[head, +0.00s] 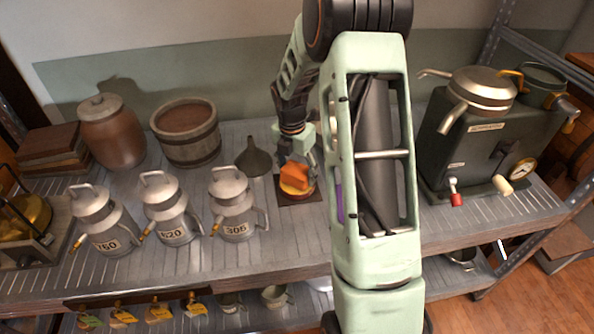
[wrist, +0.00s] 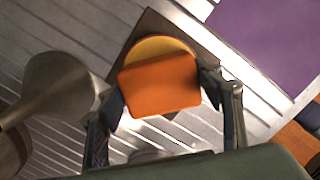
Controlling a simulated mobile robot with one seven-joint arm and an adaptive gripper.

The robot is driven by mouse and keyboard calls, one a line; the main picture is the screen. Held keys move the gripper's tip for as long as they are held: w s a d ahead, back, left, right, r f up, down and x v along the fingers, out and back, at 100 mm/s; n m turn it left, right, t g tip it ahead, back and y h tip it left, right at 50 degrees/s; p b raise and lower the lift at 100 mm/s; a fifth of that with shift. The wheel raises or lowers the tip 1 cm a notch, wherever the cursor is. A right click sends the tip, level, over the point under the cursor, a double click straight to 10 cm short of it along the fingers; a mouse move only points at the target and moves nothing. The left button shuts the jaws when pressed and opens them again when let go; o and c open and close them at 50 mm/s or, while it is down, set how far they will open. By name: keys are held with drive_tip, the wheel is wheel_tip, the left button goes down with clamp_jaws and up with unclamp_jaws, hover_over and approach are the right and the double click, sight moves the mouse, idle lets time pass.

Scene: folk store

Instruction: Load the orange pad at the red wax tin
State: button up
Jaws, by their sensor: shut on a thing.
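My gripper (head: 298,160) is shut on the orange pad (head: 292,177), a blocky piece held between the two fingers; in the wrist view the gripper (wrist: 163,90) has a finger at each side of the pad (wrist: 160,86). In the wrist view the yellow-orange face of the tin (wrist: 160,46) shows past the pad's far edge. The pad hides much of the tin. I cannot tell whether the pad touches the wax.
A grey funnel (head: 253,158) stands left of the tin. Numbered metal cans (head: 233,204) stand farther left, with a wooden tub (head: 186,132) behind. A purple sheet (wrist: 262,40) lies to the right. A dark machine (head: 470,150) with levers stands at the right end of the slatted counter.

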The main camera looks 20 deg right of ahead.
sight(298, 167)
drive_tip(key=shift+r+p, duration=2.8)
drive_tip(key=shift+r, duration=0.7)
drive_tip(key=a+r+m+p, duration=0.1)
drive_tip(key=s+r+m, duration=0.1)
drive_tip(key=m, duration=0.1)
drive_tip(key=shift+a+r+m+p, duration=0.1)
drive_tip(key=shift+a+m+p, duration=0.2)
drive_tip(key=shift+a+p, duration=0.1)
drive_tip(key=s+a+r+m+g+p, duration=0.1)
drive_tip(key=s+a+r+m+p, duration=0.3)
drive_tip(key=m, duration=0.7)
drive_tip(key=s+a+r+m+g+y+p, duration=0.1)
drive_tip(key=s+a+r+m+p, duration=0.2)
drive_tip(key=r+m, duration=0.4)
drive_tip(key=a+m+p, duration=0.1)
drive_tip(key=a+m, duration=0.1)
drive_tip(key=m, duration=0.2)
drive_tip(key=shift+s+r+p, duration=0.35)
drive_tip(key=shift+s, duration=0.05)
